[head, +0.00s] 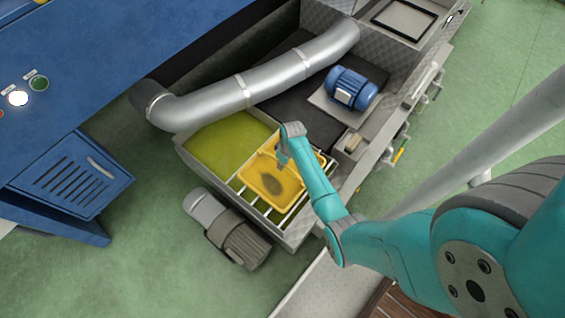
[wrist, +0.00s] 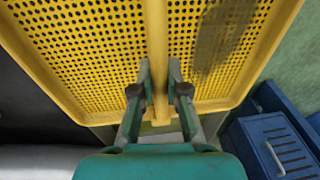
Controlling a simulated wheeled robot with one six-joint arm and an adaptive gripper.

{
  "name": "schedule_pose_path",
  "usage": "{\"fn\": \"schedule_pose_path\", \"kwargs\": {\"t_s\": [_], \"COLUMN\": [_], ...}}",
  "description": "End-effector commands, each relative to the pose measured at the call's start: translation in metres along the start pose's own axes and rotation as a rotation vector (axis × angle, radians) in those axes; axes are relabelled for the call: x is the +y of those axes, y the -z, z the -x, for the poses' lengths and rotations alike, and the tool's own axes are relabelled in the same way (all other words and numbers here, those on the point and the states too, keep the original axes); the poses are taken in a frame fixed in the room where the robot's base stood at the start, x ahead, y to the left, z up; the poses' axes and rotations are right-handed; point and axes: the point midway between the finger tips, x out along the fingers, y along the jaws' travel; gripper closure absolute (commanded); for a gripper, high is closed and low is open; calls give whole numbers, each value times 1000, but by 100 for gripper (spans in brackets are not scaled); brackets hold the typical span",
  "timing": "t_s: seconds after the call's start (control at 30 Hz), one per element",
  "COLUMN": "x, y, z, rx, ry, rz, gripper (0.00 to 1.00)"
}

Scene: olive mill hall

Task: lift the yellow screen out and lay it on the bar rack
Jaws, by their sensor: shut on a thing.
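The yellow screen (head: 270,182) is a shallow perforated tray with a dark oval stain. In the head view it lies over the bar rack (head: 243,194), whose pale bars show at its left, near and right sides. I cannot tell whether it touches the bars. In the wrist view the screen (wrist: 90,50) fills the upper part, with a raised rib down its middle. My gripper (wrist: 160,90) is shut on that rib, one finger on each side. In the head view my gripper (head: 282,158) is at the screen's far part, its fingertips partly hidden.
A vat of yellow-green liquid (head: 225,140) adjoins the rack on the left. A silver pipe (head: 260,85) and a blue motor (head: 350,88) stand behind. A grey motor (head: 235,235) sits at the near side. A blue cabinet (head: 75,175) stands left, with green floor between.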

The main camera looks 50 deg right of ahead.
Motion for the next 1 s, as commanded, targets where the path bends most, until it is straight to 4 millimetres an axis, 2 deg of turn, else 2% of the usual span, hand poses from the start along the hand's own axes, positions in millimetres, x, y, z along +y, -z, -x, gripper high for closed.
{"fn": "schedule_pose_path", "kwargs": {"t_s": [1.0], "x": [1], "y": [0], "z": [-9], "rx": [1], "ry": [0], "rz": [0], "gripper": [100]}}
